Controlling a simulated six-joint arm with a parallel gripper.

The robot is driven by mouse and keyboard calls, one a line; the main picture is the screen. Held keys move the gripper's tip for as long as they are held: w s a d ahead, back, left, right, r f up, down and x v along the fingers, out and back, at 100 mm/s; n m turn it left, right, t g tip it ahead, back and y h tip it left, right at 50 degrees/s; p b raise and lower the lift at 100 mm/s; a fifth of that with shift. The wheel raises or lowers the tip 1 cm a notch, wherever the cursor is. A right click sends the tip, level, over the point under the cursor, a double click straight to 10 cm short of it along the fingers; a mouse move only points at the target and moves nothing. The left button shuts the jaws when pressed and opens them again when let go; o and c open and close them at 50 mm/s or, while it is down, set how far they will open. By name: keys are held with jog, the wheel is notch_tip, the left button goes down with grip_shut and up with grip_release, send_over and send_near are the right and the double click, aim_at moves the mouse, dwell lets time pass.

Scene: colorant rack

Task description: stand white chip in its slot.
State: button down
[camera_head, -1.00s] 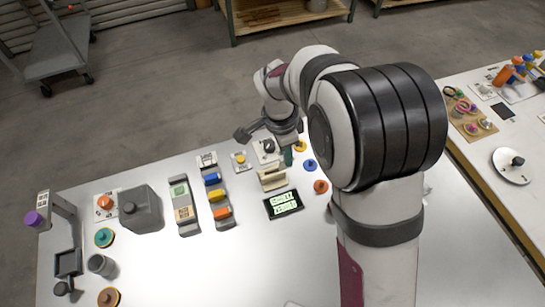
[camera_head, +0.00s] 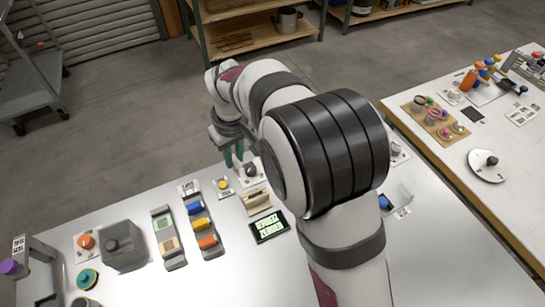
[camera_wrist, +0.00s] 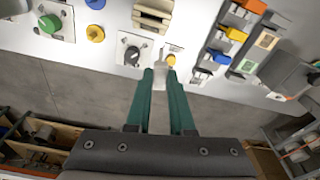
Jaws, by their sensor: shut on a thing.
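My gripper (camera_head: 234,162) is at the back edge of the white bench, just left of the black-knob plate. In the wrist view my gripper (camera_wrist: 161,73) has its two green fingers a narrow gap apart, shut on a small pale thing (camera_wrist: 160,80), seemingly the white chip; its outline is hard to make out. A cream block with ridges or slots (camera_head: 256,200) stands on the bench; it also shows in the wrist view (camera_wrist: 152,14). I cannot tell for sure which slot is the chip's.
A yellow knob plate (camera_head: 222,187) and black knob plate (camera_head: 249,173) lie close to my gripper. A grey rack (camera_head: 209,252) holds blue, yellow and orange pieces; another (camera_head: 175,262) bears green and beige pieces. A lit display (camera_head: 268,227) lies before the cream block.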

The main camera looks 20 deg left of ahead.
jog(key=s+a+f+n+g, duration=0.1)
jog(key=s+a+n, duration=0.5)
jog(key=a+n, duration=0.5)
jog(key=n, duration=0.5)
jog(key=shift+a+f+g, duration=0.35)
jog(key=shift+a+g, duration=0.05)
jog(key=shift+f, duration=2.75)
jog(key=shift+f, duration=0.3)
jog(key=shift+f, duration=0.5)
jog(key=shift+f, duration=0.1)
